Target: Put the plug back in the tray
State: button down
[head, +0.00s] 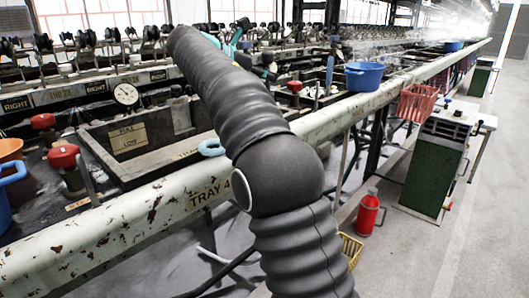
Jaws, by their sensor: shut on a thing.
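A dark rectangular tray (112,166) with a worn "FULL / LOW" plate on its inner wall lies left of my arm. The label "TRAY 4" is on the pale, chipped rail (130,222) in front of it. My dark ribbed arm crosses the middle of the view and hides the right part of this tray. Teal parts show behind the arm's upper end, and I cannot tell whether they belong to my wrist. My gripper's fingertips are not visible. I cannot make out a plug anywhere, in the tray or held.
Red-topped valves (64,156) stand by the tray's left end. A round gauge (125,94) is behind it. A blue basin (364,75) and red basket (417,103) are along the rail at right. A red extinguisher (368,213) and green cabinet (432,168) stand before clear floor.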

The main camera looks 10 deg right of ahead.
notch_tip(320, 180, down, 11)
jog(key=b, duration=0.4)
jog(key=shift+r, duration=0.1)
jog(key=c, duration=1.2)
grip_release()
jog(key=shift+w+d, duration=0.1)
jog(key=shift+c, duration=0.2)
jog(key=p+v, duration=0.2)
jog(key=v, duration=1)
jog(key=shift+p, duration=0.4)
